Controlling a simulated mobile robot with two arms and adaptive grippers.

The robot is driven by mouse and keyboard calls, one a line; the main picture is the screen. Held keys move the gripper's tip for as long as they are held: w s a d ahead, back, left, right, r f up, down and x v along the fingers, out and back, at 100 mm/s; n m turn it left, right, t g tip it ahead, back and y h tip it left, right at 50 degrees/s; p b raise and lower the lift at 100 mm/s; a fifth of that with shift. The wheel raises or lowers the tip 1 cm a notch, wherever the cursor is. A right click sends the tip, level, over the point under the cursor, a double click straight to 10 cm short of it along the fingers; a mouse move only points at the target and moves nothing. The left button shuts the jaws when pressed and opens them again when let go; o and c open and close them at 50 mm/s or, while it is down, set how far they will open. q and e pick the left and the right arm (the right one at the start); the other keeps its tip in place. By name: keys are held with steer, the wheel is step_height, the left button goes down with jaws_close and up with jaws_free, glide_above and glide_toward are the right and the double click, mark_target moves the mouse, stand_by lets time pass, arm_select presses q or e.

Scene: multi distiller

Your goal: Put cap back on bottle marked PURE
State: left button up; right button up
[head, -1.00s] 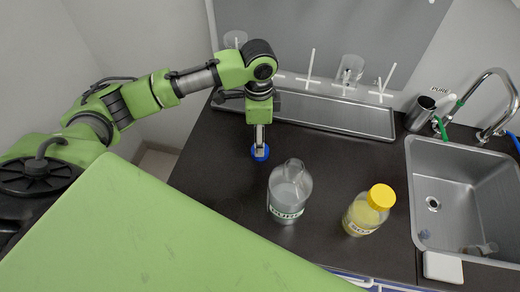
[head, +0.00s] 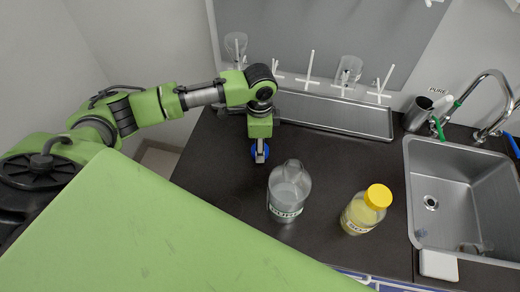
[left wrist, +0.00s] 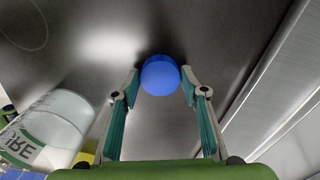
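The bottle marked PURE (head: 287,192) is clear, stands upright on the dark counter and has an open neck. It also shows at the lower left of the left wrist view (left wrist: 58,125). A blue cap (head: 260,154) lies on the counter behind and left of the bottle. In the left wrist view the cap (left wrist: 160,76) sits between my left fingertips. My left gripper (head: 260,146) points down at the cap; its fingers (left wrist: 160,82) are spread on either side, with a narrow gap visible. My right gripper is not in view.
A yellow-capped bottle with yellow contents (head: 364,210) stands right of the PURE bottle. A metal tray (head: 335,118) runs along the back wall, with glassware above it. A sink (head: 462,185) with a tap (head: 507,95) is at the right; a white block (head: 439,265) lies at its front.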

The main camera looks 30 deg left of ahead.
arm_select(q)
steer(key=shift+c, duration=0.6)
steer(key=shift+r, duration=0.2)
step_height(320, 180, up, 10)
steer(key=b, duration=0.1)
steer(key=shift+f+b, duration=0.15)
steer(key=shift+b, duration=0.15)
